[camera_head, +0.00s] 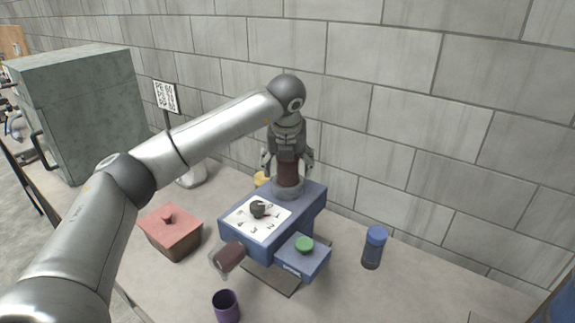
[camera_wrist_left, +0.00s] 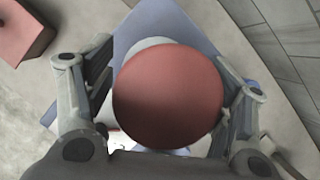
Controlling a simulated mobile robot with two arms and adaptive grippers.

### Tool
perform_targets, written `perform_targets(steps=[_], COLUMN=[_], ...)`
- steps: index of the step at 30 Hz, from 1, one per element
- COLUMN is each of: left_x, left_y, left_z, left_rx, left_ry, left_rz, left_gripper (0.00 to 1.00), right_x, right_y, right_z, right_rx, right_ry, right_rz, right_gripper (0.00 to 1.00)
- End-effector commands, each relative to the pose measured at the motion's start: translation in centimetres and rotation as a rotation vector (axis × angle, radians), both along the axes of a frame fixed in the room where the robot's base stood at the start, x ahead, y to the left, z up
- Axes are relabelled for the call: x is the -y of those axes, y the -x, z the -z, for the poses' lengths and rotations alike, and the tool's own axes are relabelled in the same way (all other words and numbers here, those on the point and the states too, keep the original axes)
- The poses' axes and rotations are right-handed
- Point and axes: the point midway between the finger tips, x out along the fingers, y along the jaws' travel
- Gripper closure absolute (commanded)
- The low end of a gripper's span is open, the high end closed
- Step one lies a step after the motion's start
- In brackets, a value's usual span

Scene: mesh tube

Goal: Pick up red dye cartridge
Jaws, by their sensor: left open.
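The red dye cartridge (camera_head: 288,168) stands upright in the grey holder (camera_head: 287,188) on top of the blue machine (camera_head: 262,233). In the left wrist view its round red top (camera_wrist_left: 168,95) fills the middle. My left gripper (camera_head: 287,163) points down over the cartridge, with one finger on each side of it. In the left wrist view the fingers (camera_wrist_left: 165,100) are spread around the red top; I cannot tell whether they touch it. My right gripper is not in view.
A red lidded box (camera_head: 170,232) stands left of the machine. A brown-red cup-like object (camera_head: 228,258), a purple cup (camera_head: 226,305) and a blue-capped bottle (camera_head: 373,247) stand around it. A green button (camera_head: 304,244) is at its front. The block wall is close behind.

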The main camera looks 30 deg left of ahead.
Motion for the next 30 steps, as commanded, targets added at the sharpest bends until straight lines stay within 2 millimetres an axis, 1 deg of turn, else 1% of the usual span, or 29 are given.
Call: perform_targets(steps=[3, 8, 11, 18, 21, 30], left_x=[-0.09, -0.08, -0.07, -0.06, -0.05, -0.03], left_y=[-0.14, -0.14, -0.15, -0.14, -0.15, -0.18], left_z=[0.44, 0.45, 0.44, 0.41, 0.41, 0.22], left_rx=[0.000, 0.001, 0.001, 0.001, 0.001, 0.003], left_ry=[0.000, 0.000, 0.000, 0.000, 0.000, 0.001], left_rz=[0.000, 0.000, 0.000, 0.000, 0.000, 0.001], left_gripper=[0.24, 0.24, 0.36, 0.67, 0.78, 0.78], right_x=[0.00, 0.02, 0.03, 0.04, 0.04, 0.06], right_y=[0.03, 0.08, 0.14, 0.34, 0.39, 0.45], right_z=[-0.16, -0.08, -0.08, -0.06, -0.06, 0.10], right_rx=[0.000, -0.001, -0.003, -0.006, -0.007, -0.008], right_ry=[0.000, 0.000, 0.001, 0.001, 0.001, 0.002], right_rz=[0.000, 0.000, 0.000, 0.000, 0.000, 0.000], right_gripper=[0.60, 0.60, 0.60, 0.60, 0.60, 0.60])
